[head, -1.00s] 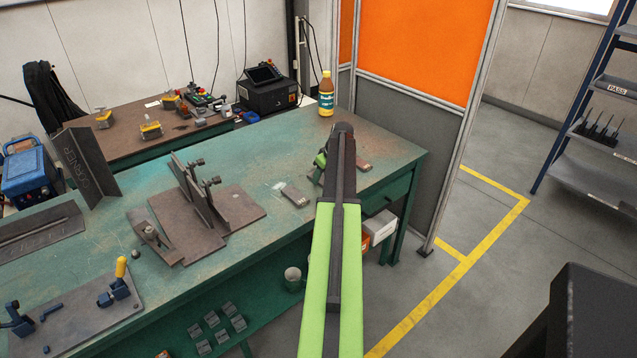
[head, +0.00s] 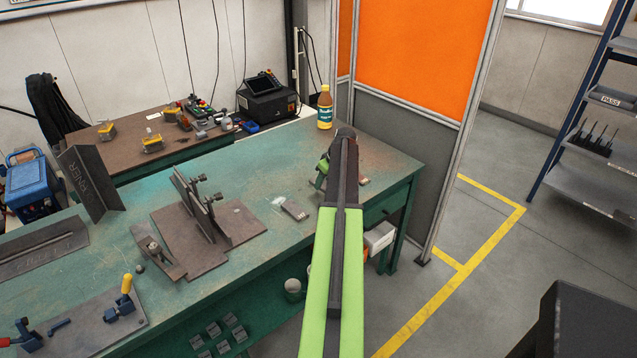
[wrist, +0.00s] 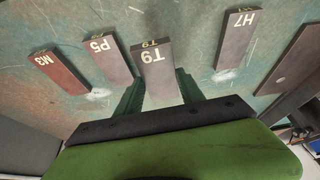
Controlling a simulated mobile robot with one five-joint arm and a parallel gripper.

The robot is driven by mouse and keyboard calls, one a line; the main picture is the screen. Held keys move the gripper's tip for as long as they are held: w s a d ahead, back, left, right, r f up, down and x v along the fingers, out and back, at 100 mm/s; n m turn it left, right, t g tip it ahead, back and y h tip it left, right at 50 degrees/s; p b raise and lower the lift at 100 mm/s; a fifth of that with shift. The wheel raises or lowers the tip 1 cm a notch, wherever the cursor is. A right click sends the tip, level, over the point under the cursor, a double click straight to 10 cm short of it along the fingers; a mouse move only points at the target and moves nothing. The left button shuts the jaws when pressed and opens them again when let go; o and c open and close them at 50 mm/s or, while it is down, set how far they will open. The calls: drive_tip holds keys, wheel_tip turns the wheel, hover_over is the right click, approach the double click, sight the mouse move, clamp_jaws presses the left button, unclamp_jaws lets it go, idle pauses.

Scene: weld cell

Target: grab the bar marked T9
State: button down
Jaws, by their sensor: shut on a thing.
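The bar marked T9 (wrist: 156,72) is a grey block with white lettering, in the middle of the wrist view. My gripper (wrist: 160,88) is shut on it, with a green finger on each side of its near part. The bar lies at the green bench top; I cannot tell whether it is lifted. In the head view my gripper (head: 326,172) is at the bench's right part, largely hidden behind my own arm, and the T9 bar cannot be made out there.
In the wrist view, bars P5 (wrist: 110,58) and M3 (wrist: 57,71) lie left of T9, P5 close by. Bar H7 (wrist: 236,38) lies to the right. In the head view, a bottle (head: 325,108) stands at the bench's back edge and a steel fixture (head: 205,225) stands left.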

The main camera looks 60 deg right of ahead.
drive_tip(key=s+d+r+p, duration=0.2)
drive_tip(key=s+r+p, duration=0.3)
drive_tip(key=s, duration=0.5)
drive_tip(key=shift+s+r, duration=0.15)
drive_tip(key=shift+r, duration=0.4)
